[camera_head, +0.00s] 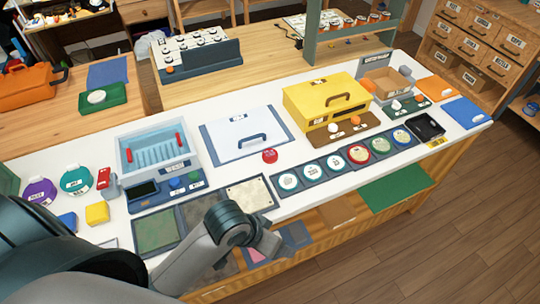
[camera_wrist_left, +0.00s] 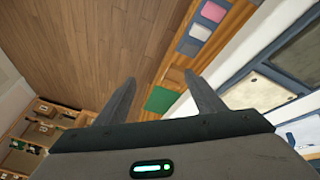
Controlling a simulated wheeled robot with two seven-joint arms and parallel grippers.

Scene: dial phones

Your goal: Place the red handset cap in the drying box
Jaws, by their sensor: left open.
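A small round red cap (camera_head: 269,155) lies on the white worktop, just right of a white panel with a dark handle. A pale blue-grey box (camera_head: 157,168) with a ribbed inside and red clips stands to its left. A yellow box (camera_head: 325,108) with a dark handle stands to its right. I cannot read the labels to tell which is the drying box. My left arm reaches in front of the worktop. In the left wrist view my left gripper (camera_wrist_left: 160,98) is open and empty, pointing over the floor and the worktop's front edge. My right gripper is not in view.
The white handled panel (camera_head: 248,134) lies flat between the boxes. A row of round dials (camera_head: 323,165) runs along the front edge. A red stamp-like piece (camera_head: 104,180) and a yellow block (camera_head: 97,213) are at the left. A green mat (camera_head: 395,187) lies below the front edge.

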